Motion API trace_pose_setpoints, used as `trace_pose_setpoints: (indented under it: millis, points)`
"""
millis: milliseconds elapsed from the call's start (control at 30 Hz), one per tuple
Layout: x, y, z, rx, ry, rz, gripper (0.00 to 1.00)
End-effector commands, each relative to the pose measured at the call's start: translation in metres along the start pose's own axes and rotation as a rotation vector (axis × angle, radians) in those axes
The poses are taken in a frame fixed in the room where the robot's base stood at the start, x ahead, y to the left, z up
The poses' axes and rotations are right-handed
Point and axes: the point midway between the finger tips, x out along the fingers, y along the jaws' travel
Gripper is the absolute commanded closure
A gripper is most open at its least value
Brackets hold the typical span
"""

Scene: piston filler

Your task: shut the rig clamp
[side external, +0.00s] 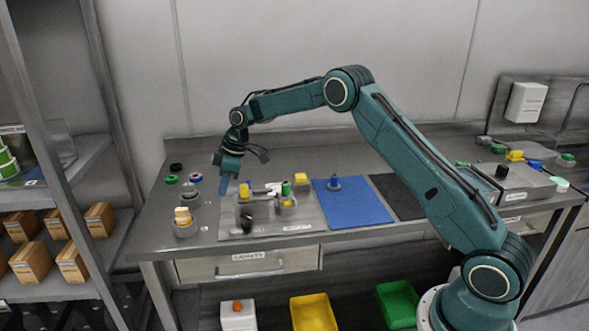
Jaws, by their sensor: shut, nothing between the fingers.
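My gripper (225,183) hangs from the teal arm over the left part of the steel bench, fingers pointing down and shut with nothing in them. It is just left of the filler rig (237,219), a grey metal assembly on a light plate. The rig carries a yellow part (244,191), a green part (286,189), a white piece between them and a black knob (247,227) at its front. Which of these is the clamp, and whether it stands open, is too small to tell.
A blue mat (352,209) with a small blue-topped part and a dark mat (397,197) lie right of the rig. A cup with a yellow item (184,219) and several coloured caps lie left. A grey box (515,183) stands at the right end. A shelf (65,200) stands left.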

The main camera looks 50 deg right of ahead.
Motion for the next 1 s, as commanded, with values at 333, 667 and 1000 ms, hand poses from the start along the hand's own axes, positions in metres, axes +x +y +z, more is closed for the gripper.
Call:
trace_pose_setpoints:
  millis: [333, 667, 1000]
  points:
    - [-0.012, 0.001, 0.027, 0.001, 0.002, 0.004, 1.0]
    - [-0.014, 0.001, 0.032, 0.0, 0.002, 0.003, 1.0]
    - [-0.017, 0.001, 0.04, 0.003, 0.001, 0.003, 1.0]
